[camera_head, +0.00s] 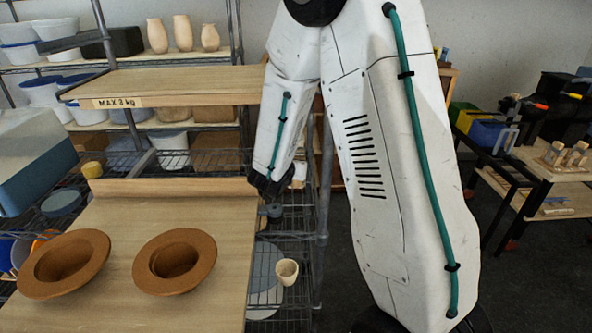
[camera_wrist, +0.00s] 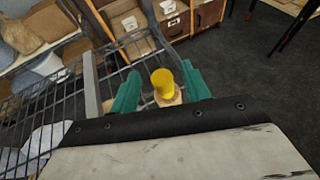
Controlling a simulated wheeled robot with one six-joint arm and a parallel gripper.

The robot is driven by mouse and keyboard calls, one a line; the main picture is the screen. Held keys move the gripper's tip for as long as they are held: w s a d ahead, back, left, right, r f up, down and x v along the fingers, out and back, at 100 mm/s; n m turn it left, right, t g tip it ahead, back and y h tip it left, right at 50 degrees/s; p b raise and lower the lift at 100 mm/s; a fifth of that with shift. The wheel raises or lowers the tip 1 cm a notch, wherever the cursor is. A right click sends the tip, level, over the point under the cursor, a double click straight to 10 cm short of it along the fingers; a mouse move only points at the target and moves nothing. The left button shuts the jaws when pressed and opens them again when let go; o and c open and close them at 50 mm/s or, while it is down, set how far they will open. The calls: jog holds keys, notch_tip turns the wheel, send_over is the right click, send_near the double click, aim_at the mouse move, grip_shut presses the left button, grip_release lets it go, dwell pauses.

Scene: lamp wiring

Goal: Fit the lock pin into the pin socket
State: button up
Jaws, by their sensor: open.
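My gripper (camera_wrist: 160,68) is open, with its two teal fingers apart. A yellow cylinder on a pale wooden piece (camera_wrist: 164,84) shows between the fingers in the wrist view; it may be the lock pin. I cannot tell whether either finger touches it. In the head view my gripper is mostly hidden at the end of the arm, beside the right edge of the wooden table. I cannot make out the pin socket for certain in either view.
Two brown, wide-rimmed bowls (camera_head: 175,262) stand on the wooden table (camera_head: 215,215). A small pale cup (camera_head: 287,271) stands on the wire rack (camera_head: 265,315) to its right. A shelf (camera_head: 175,84) marked "MAX 3 kg" overhangs at the back. A side table with wooden pegs (camera_head: 565,155) is at right.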

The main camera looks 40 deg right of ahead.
jog(key=x, duration=0.3)
jog(key=shift+w+d+f, duration=0.15)
jog(key=shift+w+d, duration=0.05)
grip_shut()
notch_tip(320, 180, up, 7)
jog(key=s+a, duration=0.3)
jog(key=a, duration=0.1)
jog(key=s+a, duration=0.4)
jog(key=a, duration=0.1)
jog(key=s+a, duration=0.4)
jog(key=a, duration=0.1)
jog(key=shift+w+f, duration=0.1)
jog(key=shift+f, duration=0.2)
jog(key=shift+w+d+f, duration=0.15)
jog(key=shift+w+f, duration=0.2)
jog(key=shift+f, duration=0.15)
jog(key=shift+w+d+f, duration=0.1)
jog(key=shift+w+f, duration=0.2)
jog(key=shift+f, duration=0.2)
